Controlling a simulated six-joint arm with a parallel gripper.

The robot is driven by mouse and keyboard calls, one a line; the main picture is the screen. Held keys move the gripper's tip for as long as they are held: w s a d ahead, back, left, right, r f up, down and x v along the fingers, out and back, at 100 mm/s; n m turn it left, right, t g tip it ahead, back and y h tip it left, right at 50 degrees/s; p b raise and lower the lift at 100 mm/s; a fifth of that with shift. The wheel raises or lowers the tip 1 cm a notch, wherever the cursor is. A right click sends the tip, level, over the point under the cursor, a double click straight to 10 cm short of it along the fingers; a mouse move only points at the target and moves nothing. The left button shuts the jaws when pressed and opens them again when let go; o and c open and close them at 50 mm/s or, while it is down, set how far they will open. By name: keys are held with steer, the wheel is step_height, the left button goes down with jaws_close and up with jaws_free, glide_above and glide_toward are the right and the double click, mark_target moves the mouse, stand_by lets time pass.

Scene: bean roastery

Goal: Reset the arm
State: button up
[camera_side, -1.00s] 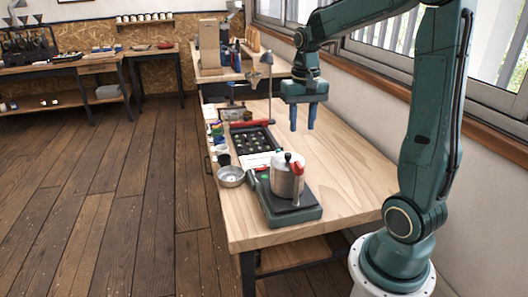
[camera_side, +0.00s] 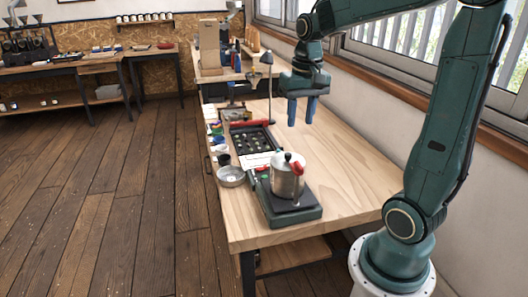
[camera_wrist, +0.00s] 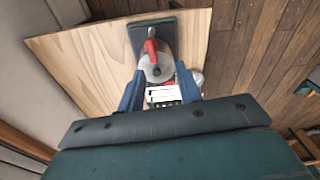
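My gripper (camera_side: 302,112) hangs above the wooden workbench (camera_side: 345,185), fingers pointing down, in the side view. Its two blue fingers stand apart with nothing between them. In the wrist view my gripper (camera_wrist: 160,88) also shows its fingers spread wide. A steel pot (camera_side: 287,178) with a red handle stands on a dark green scale-like base near the front of the bench. The pot (camera_wrist: 157,67) lies far below, seen between the fingers in the wrist view.
A dark tray (camera_side: 254,142) with small round items lies on the bench's left half. A metal bowl (camera_side: 231,177) and a dark cup (camera_side: 224,160) stand at the left edge. A desk lamp (camera_side: 267,60) stands behind the tray. The bench's right side is clear, along the window wall.

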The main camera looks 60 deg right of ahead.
steer(key=s+a+r+n+t, duration=0.1)
steer(key=s+a+n+t, duration=0.3)
steer(key=s+a+n, duration=0.3)
steer(key=shift+s+a+r+n+t, duration=0.15)
steer(key=shift+s+a+n+t, duration=0.25)
steer(key=shift+s+a, duration=2.3)
steer(key=shift+w+a, duration=0.95)
